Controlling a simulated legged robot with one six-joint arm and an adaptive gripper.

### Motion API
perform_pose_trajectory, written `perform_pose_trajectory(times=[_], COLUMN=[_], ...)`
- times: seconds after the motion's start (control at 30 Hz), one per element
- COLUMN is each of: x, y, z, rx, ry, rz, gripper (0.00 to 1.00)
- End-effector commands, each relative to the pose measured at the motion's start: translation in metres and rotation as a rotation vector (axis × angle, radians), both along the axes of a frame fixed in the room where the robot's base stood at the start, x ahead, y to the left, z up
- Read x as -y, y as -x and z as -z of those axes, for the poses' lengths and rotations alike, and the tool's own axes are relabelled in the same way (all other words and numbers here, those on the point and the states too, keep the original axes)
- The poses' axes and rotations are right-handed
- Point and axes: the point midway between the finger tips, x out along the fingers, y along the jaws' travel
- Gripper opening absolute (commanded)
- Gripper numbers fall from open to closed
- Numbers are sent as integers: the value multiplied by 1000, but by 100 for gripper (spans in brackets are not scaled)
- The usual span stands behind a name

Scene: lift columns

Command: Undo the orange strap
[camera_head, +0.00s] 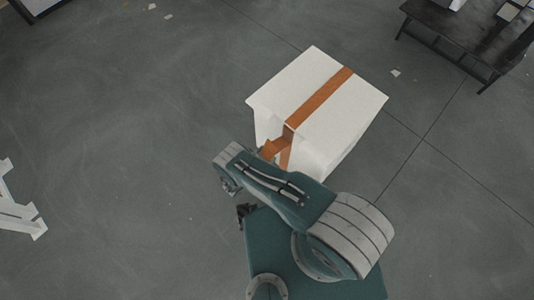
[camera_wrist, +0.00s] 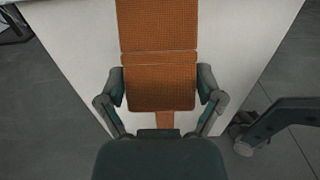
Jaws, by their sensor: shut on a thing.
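The orange strap (camera_head: 318,97) runs over the top of a white box (camera_head: 345,108) and down its near side. In the head view, a flap of the strap sticks out from that side by my arm. In the wrist view, the strap (camera_wrist: 158,25) comes down the white face, and its loose end flap (camera_wrist: 160,88) lies between the two fingers of my gripper (camera_wrist: 161,90). The fingers are shut on the flap's side edges. A narrower orange piece shows below the flap. My arm hides the gripper in the head view.
A dark table (camera_head: 470,40) stands at the top right with items on it. A white frame-like object (camera_head: 18,205) is at the left edge. Grey floor around the box is mostly clear, with a few small scraps.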

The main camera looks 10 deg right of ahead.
Motion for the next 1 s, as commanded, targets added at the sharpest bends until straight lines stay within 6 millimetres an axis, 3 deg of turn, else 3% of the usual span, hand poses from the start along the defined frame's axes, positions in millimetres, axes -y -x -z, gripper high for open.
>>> perform_pose_trajectory(times=[0.03,0.07,0.57,1.0], x=[-2,-2,0,-1], y=[-2,-2,-1,-2], z=[0,0,-4,-58], rx=[0,0,0,0], ry=[-5,-5,-1,-1], rz=[-5,-5,-1,-2], gripper=[24,99,100,100])
